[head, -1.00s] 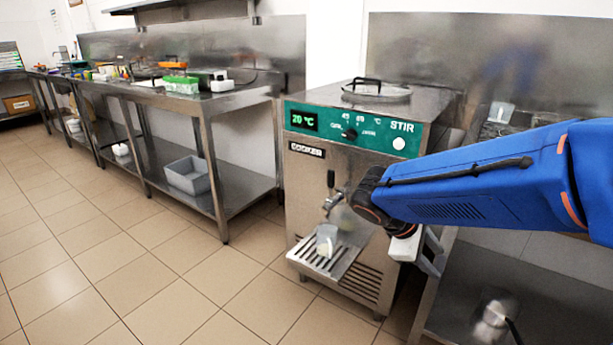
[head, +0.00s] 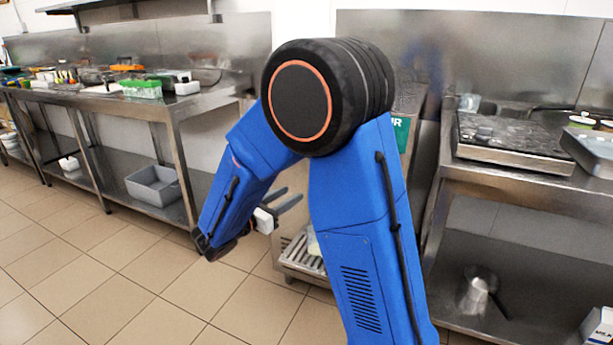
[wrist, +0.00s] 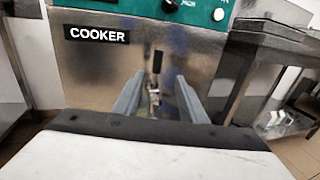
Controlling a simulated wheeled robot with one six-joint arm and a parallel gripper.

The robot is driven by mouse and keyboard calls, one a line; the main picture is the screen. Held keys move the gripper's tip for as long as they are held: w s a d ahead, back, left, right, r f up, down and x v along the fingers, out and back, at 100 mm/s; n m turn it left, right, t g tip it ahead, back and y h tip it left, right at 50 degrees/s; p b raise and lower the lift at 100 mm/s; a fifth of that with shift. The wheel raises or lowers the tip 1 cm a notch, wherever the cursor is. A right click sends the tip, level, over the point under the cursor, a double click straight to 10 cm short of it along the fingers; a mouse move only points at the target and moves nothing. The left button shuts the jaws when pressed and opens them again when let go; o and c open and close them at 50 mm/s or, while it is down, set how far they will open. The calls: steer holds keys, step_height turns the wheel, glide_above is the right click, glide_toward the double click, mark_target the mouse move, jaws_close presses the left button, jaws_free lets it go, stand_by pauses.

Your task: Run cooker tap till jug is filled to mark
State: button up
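The steel cooker (wrist: 95,75) fills the wrist view, with its COOKER label and part of its green panel. In the head view my arm hides most of it. A dark upright piece (wrist: 157,62) and, below it, the metal tap (wrist: 154,97) show between my fingers in the wrist view. My gripper (head: 291,199) is open and empty in front of the cooker; it also shows in the wrist view (wrist: 160,80). A pale sliver of the jug (head: 313,242) shows on the drip tray (head: 297,262) beside my arm. Its mark and contents cannot be seen.
A steel bench (head: 185,105) with a green-topped box (head: 141,89) stands left, a grey bin (head: 153,188) on its lower shelf. A right bench (head: 455,165) holds flat equipment; a metal pot (head: 478,291) sits below. The tiled floor at left is clear.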

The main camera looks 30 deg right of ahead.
steer(key=x, duration=1.7)
steer(key=shift+w, duration=0.25)
steer(key=shift+a, duration=0.1)
jaws_close()
